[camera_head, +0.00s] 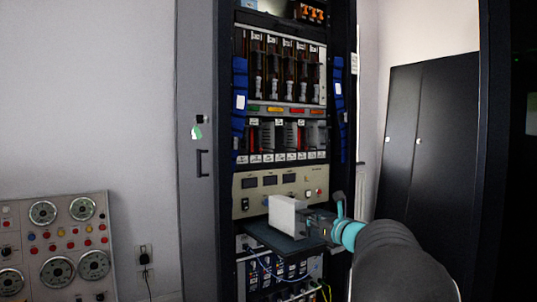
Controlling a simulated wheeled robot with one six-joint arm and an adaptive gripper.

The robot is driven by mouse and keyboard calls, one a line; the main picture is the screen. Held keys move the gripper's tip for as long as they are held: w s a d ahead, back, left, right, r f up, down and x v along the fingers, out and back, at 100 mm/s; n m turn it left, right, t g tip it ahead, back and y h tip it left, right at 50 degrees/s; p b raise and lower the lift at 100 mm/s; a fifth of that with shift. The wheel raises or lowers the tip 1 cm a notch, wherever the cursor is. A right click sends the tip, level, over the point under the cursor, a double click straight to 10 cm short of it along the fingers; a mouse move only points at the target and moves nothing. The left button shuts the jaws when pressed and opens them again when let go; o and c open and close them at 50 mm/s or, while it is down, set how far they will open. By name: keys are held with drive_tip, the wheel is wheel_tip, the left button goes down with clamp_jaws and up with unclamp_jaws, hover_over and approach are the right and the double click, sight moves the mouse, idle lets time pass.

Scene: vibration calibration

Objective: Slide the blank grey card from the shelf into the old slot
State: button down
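The blank grey card (283,216) stands upright, pale and unmarked, at the dark shelf (270,238) that juts out from the rack. I cannot tell whether its lower edge touches the shelf. My gripper (310,222) reaches in from the right, with its fingertips at the card's right edge. The card and the viewing angle partly hide the fingers, so I cannot tell whether they are closed on it. Above, the rack has a lower card row (288,138) with red, grey and dark modules and labels beneath. I cannot tell which opening is the old slot.
An upper row of tall modules (287,70) sits above coloured labels. A beige meter panel (255,184) is behind the card. Cables and blue modules (275,270) lie under the shelf. A grey cabinet door (200,100) borders the rack; a gauge console (60,245) stands at left.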

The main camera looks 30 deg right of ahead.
drive_tip(key=shift+r, duration=0.1)
wheel_tip(320, 180, up, 5)
drive_tip(key=p, duration=0.4)
drive_tip(key=shift+r, duration=0.2)
idle(0.6)
